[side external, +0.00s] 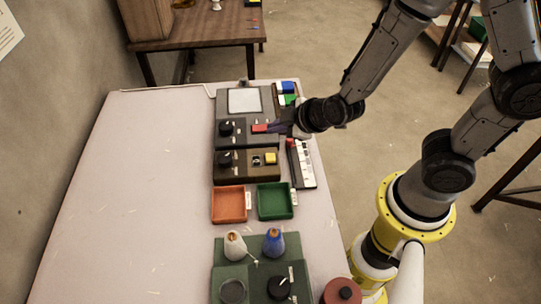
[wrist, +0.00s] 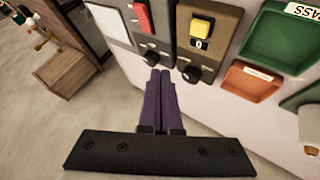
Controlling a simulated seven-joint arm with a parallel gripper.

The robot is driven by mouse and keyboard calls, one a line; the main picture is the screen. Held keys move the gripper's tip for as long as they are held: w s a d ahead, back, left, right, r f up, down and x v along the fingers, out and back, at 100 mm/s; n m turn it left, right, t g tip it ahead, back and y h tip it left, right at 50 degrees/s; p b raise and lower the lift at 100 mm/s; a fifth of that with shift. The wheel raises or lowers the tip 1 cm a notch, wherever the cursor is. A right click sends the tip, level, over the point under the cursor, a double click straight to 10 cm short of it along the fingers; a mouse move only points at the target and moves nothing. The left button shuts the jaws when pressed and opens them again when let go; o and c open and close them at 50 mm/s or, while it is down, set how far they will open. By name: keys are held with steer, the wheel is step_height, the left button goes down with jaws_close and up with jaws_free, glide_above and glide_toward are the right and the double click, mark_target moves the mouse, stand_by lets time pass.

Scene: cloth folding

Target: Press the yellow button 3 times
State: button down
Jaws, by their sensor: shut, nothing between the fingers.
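The yellow button (side external: 271,158) sits at the right end of a dark brown panel (side external: 240,174), beside a small display. In the wrist view the yellow button (wrist: 201,29) is at the upper right, and the display (wrist: 198,44) below it appears to read 0. My gripper (side external: 272,127) is shut and empty, beside the red button on the grey panel behind the brown one. In the wrist view its dark purple fingers (wrist: 158,77) are together, pointing between the two panels' knobs, apart from the yellow button.
The grey panel (side external: 223,143) carries a red button (wrist: 141,16) and a black knob (side external: 226,128). The brown panel has a black knob (wrist: 190,73). An orange tray (side external: 228,219) and a green tray (side external: 289,215) lie in front. The table's left side is clear.

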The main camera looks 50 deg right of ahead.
mark_target(275, 158)
steer(key=shift+f, duration=3.65)
steer(key=shift+f, duration=0.15)
steer(key=shift+f, duration=0.25)
steer(key=shift+f, duration=0.5)
steer(key=shift+r, duration=0.9)
steer(key=shift+r, duration=0.1)
steer(key=shift+r, duration=2.45)
